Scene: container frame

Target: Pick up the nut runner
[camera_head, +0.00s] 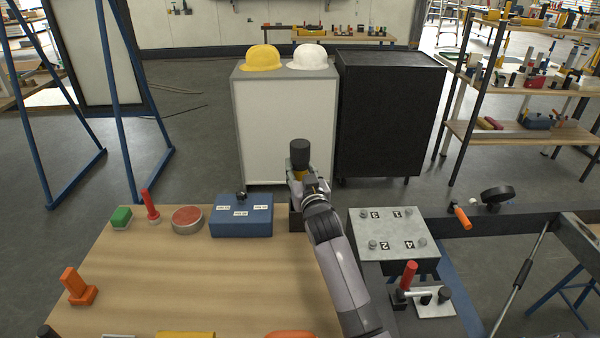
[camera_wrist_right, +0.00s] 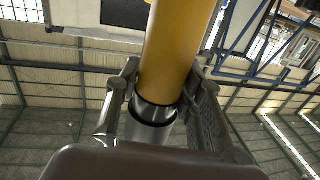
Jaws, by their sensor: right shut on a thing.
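The nut runner, with a black top (camera_head: 300,153) and a yellow body, stands roughly upright at the far edge of the wooden table. My right gripper (camera_head: 299,179) is shut around it below the black part. In the right wrist view the yellow body (camera_wrist_right: 178,50) and a silver collar below it run between the two fingers of the gripper (camera_wrist_right: 165,85). The lower end of the nut runner is hidden behind my gripper and arm. My left gripper is in neither view.
A dark holder (camera_head: 296,219) sits just below the right gripper. A blue box (camera_head: 241,222) stands to its left, and a grey block with numbered bolts (camera_head: 390,251) to its right. The middle of the wooden table (camera_head: 190,285) is clear. A white cabinet (camera_head: 285,130) stands behind.

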